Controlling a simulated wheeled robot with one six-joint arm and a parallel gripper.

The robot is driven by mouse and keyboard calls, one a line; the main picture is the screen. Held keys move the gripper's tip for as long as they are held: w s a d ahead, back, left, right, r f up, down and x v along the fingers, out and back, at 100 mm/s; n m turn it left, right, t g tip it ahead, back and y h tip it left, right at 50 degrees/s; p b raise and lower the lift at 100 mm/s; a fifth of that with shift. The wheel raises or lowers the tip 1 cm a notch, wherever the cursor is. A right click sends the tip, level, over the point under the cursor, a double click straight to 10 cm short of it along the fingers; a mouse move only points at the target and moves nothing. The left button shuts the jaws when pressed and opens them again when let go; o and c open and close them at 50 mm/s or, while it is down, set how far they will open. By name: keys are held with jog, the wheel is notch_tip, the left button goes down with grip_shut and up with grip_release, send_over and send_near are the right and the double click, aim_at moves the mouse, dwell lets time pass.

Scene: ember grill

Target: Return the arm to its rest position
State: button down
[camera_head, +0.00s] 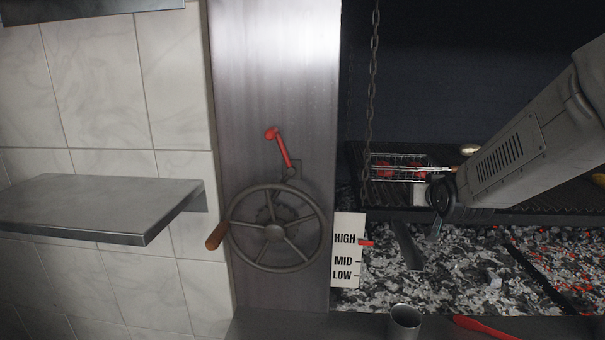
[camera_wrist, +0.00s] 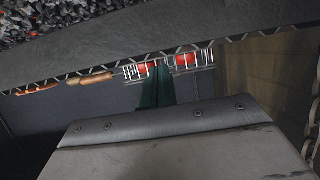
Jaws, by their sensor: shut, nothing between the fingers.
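My arm reaches in from the right in the head view, over the grill.
A wire basket (camera_head: 398,168) with red food lies on the grate (camera_head: 550,200) close to my arm. Hot coals (camera_head: 460,270) lie below. A chain (camera_head: 373,90), a handwheel (camera_head: 275,232), a red lever (camera_head: 280,150), a metal cup (camera_head: 405,320) and a shelf (camera_head: 100,205) stand left and front.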

jog(key=s+a+g, duration=0.2)
jog(key=s+g, duration=0.2)
jog(key=s, duration=0.9)
jog(key=s+a+n+g+y, duration=0.1)
jog(key=s+a+g, duration=0.2)
jog(key=s, duration=1)
jog(key=s+a+g, duration=0.3)
jog(key=s+g, duration=0.2)
jog(key=s, duration=0.8)
jog(key=shift+s+f+n+y, duration=0.3)
jog(key=shift+s+f+y, duration=0.1)
jog(key=shift+f, duration=0.05)
